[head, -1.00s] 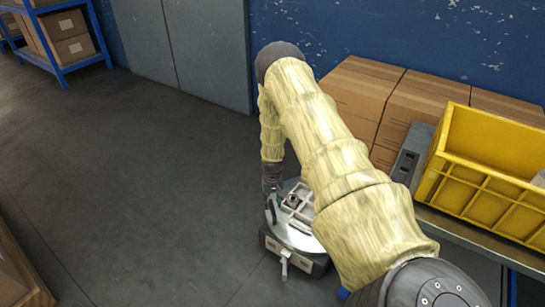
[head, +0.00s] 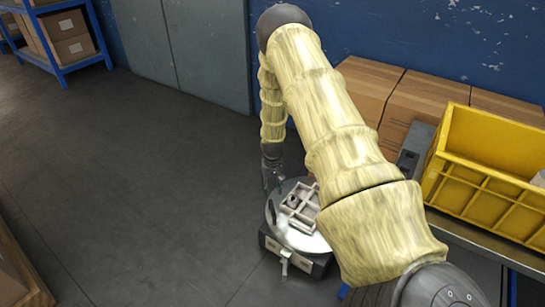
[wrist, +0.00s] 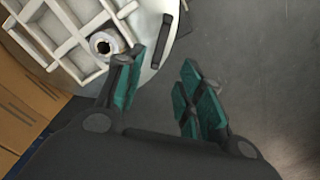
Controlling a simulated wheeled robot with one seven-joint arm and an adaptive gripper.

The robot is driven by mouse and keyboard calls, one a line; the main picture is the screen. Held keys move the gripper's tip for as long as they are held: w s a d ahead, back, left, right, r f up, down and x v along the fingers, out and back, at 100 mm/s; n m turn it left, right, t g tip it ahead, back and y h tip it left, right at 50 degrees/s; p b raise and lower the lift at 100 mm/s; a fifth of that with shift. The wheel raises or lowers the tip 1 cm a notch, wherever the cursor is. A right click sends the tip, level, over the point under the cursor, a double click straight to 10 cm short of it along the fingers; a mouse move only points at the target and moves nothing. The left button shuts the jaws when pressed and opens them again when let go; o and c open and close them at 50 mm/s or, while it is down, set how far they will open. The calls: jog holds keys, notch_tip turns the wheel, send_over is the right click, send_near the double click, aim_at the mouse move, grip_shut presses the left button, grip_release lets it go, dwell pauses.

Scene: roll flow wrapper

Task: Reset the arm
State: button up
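My gripper (wrist: 158,92) is open, with teal pads on its two fingers and only grey floor showing between them. In the head view my gripper (head: 271,183) hangs at the left rim of a round white plate, apart from the tray on it. The tray (wrist: 62,45) is off-white and divided into square compartments. A small white roll with a dark core (wrist: 107,44) sits in one compartment, close to the left finger in the wrist view. My arm, in a yellowish sleeve, is bent and reaches across the head view.
A yellow crate (head: 488,205) stands on a table at the right. Cardboard boxes (head: 372,92) stand behind my arm along the blue wall. A blue shelf (head: 65,68) with boxes is at the far left.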

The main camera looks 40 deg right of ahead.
dwell(0.3)
jog(key=s+a+f+n, duration=0.3)
jog(key=s+a+f, duration=0.1)
jog(key=s+a, duration=1.1)
jog(key=s+a+f+n, duration=0.2)
jog(key=s+a+f, duration=0.1)
jog(key=s+a, duration=1.15)
jog(key=s+a+r+n, duration=0.1)
jog(key=s+a+r, duration=0.2)
jog(key=s+a, duration=0.3)
notch_tip(320, 180, up, 24)
jog(key=s+d+p, duration=0.1)
jog(key=p, duration=2.3)
jog(key=shift+d+p, duration=0.15)
jog(key=shift+p, duration=0.25)
